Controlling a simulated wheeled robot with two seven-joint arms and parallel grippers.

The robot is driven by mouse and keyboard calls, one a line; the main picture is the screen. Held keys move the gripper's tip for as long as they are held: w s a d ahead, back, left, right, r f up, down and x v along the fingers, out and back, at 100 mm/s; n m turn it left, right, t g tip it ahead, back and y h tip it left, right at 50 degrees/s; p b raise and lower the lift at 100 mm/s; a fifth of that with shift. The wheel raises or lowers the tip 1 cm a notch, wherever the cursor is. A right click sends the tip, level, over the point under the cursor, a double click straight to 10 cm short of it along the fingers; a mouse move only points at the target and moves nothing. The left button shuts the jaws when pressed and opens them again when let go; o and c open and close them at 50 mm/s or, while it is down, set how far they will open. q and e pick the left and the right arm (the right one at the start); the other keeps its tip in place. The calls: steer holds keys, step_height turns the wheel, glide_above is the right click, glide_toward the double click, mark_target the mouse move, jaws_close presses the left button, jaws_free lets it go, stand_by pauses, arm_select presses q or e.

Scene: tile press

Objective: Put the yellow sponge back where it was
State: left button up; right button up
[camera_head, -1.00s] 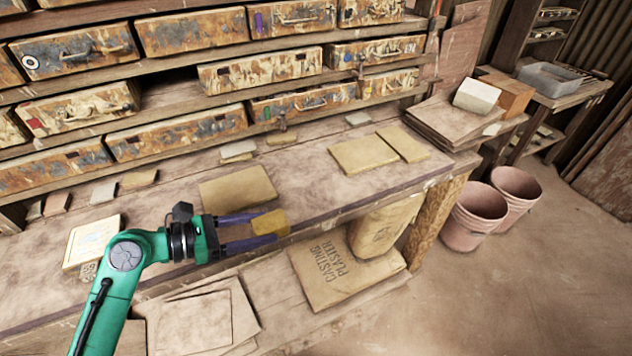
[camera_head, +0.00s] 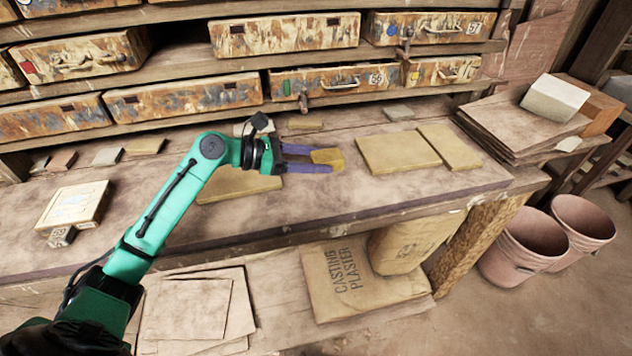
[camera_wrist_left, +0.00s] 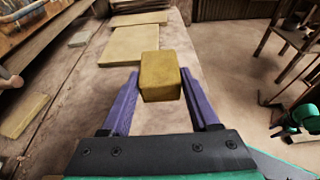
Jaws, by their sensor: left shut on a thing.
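The yellow sponge (camera_head: 328,158) is a small yellow block held between the purple fingers of my left gripper (camera_head: 318,162). In the left wrist view the sponge (camera_wrist_left: 160,76) sits at the fingertips of the left gripper (camera_wrist_left: 160,90), with one finger on each side. In the head view it appears over the workbench (camera_head: 400,200), just left of a large tan tile. I cannot tell exactly how high it is above the bench. My right gripper is not in view.
Two tan tiles (camera_head: 398,152) (camera_head: 449,147) lie right of the gripper, and another tile (camera_head: 232,187) lies partly behind the arm. A framed box (camera_head: 75,204) sits at the bench's left. Drawers (camera_head: 337,79) line the back. Stacked boards (camera_head: 515,122) lie at the right end.

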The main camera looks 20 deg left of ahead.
mark_target(314, 189)
arm_select(q)
step_height(314, 189, down, 6)
steer(key=shift+f, duration=0.15)
steer(key=shift+s, duration=0.1)
steer(key=o, duration=1.3)
steer(key=shift+f, duration=0.1)
steer(key=shift+c, duration=0.2)
steer(key=shift+a, duration=0.1)
steer(key=v, duration=0.6)
steer(key=b+v, duration=0.1)
steer(key=v, duration=0.5)
steer(key=shift+r, duration=0.2)
